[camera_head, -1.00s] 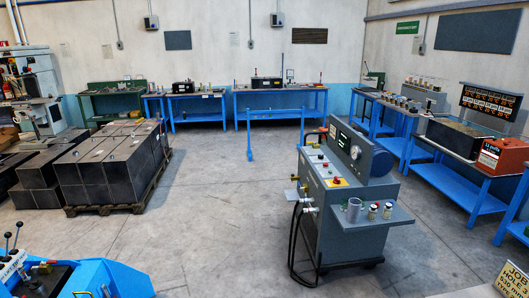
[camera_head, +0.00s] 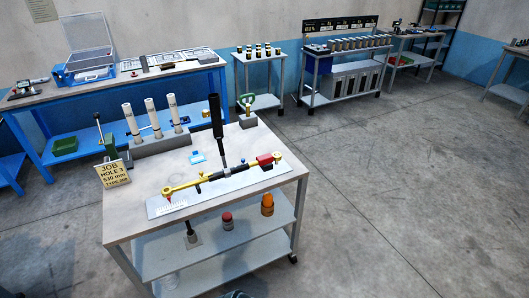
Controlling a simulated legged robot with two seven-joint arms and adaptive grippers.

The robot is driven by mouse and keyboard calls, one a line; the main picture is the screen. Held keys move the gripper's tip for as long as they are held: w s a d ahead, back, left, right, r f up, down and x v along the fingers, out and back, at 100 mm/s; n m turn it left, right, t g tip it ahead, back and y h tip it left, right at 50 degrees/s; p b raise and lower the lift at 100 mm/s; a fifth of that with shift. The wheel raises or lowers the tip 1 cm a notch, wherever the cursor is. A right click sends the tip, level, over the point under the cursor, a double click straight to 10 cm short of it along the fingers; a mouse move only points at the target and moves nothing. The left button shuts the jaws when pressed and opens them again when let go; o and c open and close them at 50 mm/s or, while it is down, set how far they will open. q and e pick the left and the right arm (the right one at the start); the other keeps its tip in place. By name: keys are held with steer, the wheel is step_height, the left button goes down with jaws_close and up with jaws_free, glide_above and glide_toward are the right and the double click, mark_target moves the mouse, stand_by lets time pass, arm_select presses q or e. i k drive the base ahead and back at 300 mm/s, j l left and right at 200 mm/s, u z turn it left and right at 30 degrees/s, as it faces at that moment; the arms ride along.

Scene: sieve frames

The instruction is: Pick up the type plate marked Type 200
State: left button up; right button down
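I cannot make out a type plate that clearly reads Type 200. A tan job card (camera_head: 113,171) stands at the left edge of the grey cart (camera_head: 125,225); it reads JOB, HOLE 3, 530 mm, and a last line starting TYPE whose number is too small to read surely. A yellow and black gauge tool (camera_head: 225,173) with a red part lies on a pale plate on the cart top. A small blue item (camera_head: 197,157) lies behind it. Neither gripper shows clearly; a small dark shape at the bottom edge cannot be identified.
Several white cylinders (camera_head: 150,112) stand in a block at the cart's back. A blue bench (camera_head: 95,93) with a clear-lidded case (camera_head: 88,62) is behind left. Small tables (camera_head: 262,63) and a rack (camera_head: 345,50) with a dark sign board line the back. Floor (camera_head: 410,180) at right is clear.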

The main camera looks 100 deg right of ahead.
mark_target(197, 158)
steer(key=z, duration=2.45)
